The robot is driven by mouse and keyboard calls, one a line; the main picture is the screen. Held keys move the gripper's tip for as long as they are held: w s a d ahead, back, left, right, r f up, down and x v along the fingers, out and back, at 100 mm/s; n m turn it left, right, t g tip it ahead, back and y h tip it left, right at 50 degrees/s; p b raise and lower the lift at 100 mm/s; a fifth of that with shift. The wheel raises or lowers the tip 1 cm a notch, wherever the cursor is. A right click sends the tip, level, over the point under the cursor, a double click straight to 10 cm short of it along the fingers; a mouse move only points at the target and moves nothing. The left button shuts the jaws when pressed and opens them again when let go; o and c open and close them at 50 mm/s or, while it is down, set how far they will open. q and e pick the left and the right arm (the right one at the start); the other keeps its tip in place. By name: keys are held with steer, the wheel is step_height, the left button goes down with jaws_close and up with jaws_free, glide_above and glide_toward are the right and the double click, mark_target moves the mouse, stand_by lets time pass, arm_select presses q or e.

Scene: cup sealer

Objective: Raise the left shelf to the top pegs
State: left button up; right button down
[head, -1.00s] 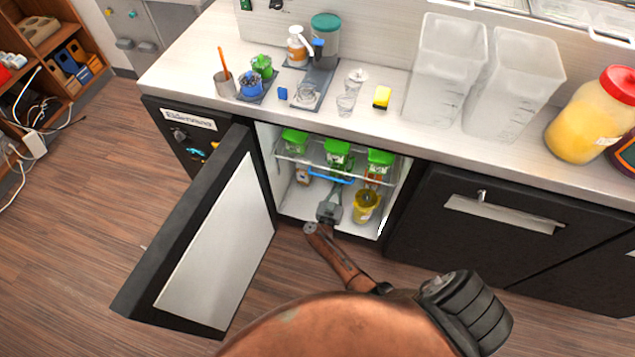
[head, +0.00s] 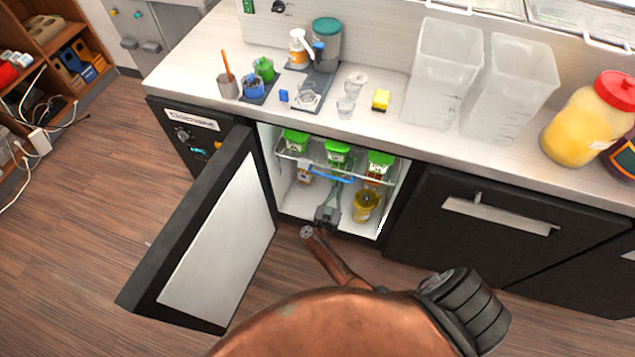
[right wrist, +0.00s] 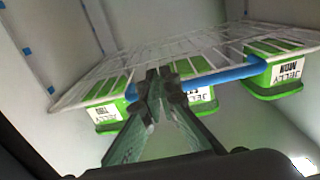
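The wire shelf (head: 285,156) is inside the open under-counter fridge, with a blue bar (head: 318,171) along its front. Several green-lidded tubs stand on it, including a left one (head: 295,141) and a right one (head: 380,160). My right gripper (head: 338,180) reaches into the fridge from the front. In the right wrist view, which is upside down, its fingertips (right wrist: 163,84) close together at the blue bar (right wrist: 225,76), apparently shut on it. Tubs with jelly labels (right wrist: 290,72) sit beside the bar. The shelf's wall supports are hidden in the head view. My left gripper is out of view.
The fridge door (head: 220,240) stands open to the left. A yellow jar (head: 366,206) stands on the fridge floor under the shelf. Small blue pegs (right wrist: 28,51) show on the fridge wall. The counter (head: 225,118) overhangs the fridge opening.

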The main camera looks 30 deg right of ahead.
steer(key=shift+p+v, duration=0.7)
steer(key=shift+v, duration=1.8)
steer(key=shift+r, duration=0.1)
